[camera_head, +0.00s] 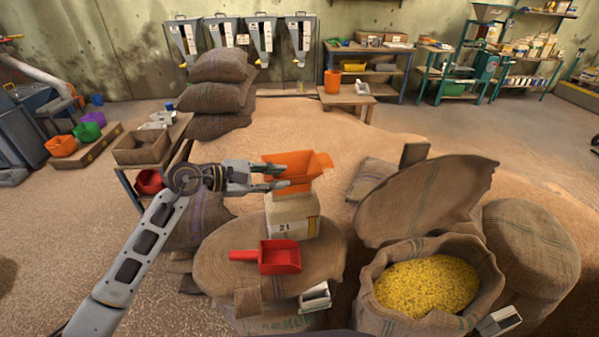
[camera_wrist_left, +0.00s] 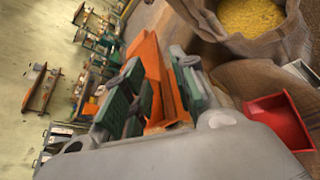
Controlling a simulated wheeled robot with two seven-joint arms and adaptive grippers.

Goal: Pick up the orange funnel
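The orange funnel (camera_head: 312,168) is at the top of a pale box (camera_head: 291,222) in the head view. I cannot tell whether it rests on the box. My left gripper (camera_head: 275,178) comes in from the left at the funnel's near-left side, fingers apart. In the left wrist view, the orange funnel (camera_wrist_left: 150,62) shows between and beyond the dark green finger pads of my left gripper (camera_wrist_left: 158,92). The fingers look spread around part of it; firm contact is not clear. My right gripper is not in view.
A red scoop (camera_head: 279,257) lies on the sack top in front of the box. An open sack of yellow grain (camera_head: 426,287) stands at right, with a sack flap (camera_head: 425,205) behind it. Stacked sacks (camera_head: 215,95) stand behind at left. A wooden crate (camera_head: 142,147) sits left of the arm.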

